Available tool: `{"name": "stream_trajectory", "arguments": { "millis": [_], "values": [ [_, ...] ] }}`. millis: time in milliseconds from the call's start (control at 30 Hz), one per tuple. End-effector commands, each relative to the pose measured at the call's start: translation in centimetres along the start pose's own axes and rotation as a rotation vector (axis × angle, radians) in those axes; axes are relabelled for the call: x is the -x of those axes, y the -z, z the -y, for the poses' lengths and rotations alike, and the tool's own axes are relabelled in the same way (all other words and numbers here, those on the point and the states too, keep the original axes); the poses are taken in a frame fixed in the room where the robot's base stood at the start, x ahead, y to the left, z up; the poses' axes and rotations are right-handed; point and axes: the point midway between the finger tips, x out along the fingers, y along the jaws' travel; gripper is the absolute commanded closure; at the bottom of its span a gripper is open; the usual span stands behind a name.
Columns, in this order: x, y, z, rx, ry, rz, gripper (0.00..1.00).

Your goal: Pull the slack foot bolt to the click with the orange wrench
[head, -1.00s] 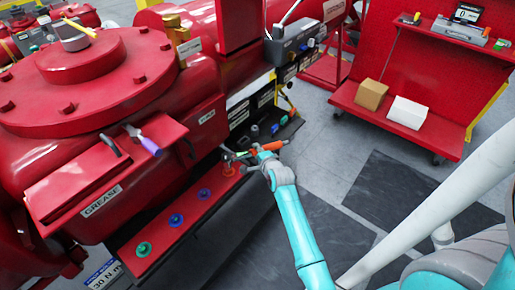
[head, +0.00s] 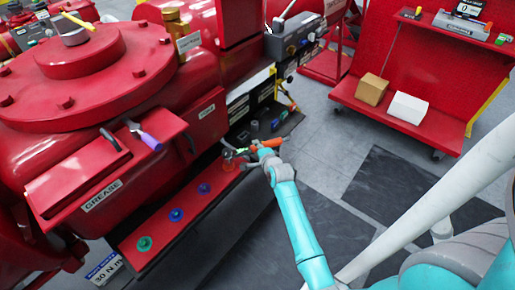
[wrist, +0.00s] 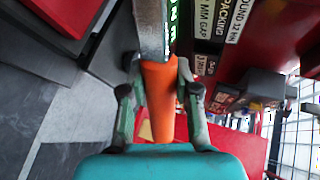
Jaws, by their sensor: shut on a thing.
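The orange wrench (head: 270,144) is held in my gripper (head: 261,152) beside the red machine's foot rail (head: 160,240). Its metal end points left toward the far end of the rail; whether it sits on a bolt is too small to tell. In the wrist view, my gripper (wrist: 158,95) is shut on the orange handle (wrist: 158,90), and the grey shaft (wrist: 150,25) runs up out of the picture. The rail's far end is partly hidden by my gripper.
A red shelf (head: 90,180) labelled GREASE, with a purple-handled tool (head: 150,140), overhangs the rail's left part. A red cart (head: 400,110) with two boxes and a small display (head: 468,10) stands at the right. The floor between is clear.

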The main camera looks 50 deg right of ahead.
Motion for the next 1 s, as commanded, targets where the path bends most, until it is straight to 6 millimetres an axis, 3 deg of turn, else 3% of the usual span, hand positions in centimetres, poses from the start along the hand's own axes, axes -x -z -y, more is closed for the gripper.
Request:
{"name": "stream_trajectory", "arguments": {
  "millis": [1000],
  "values": [
    [-0.23,0.01,-0.35,0.0,0.003,0.0,1.0]
  ]
}}
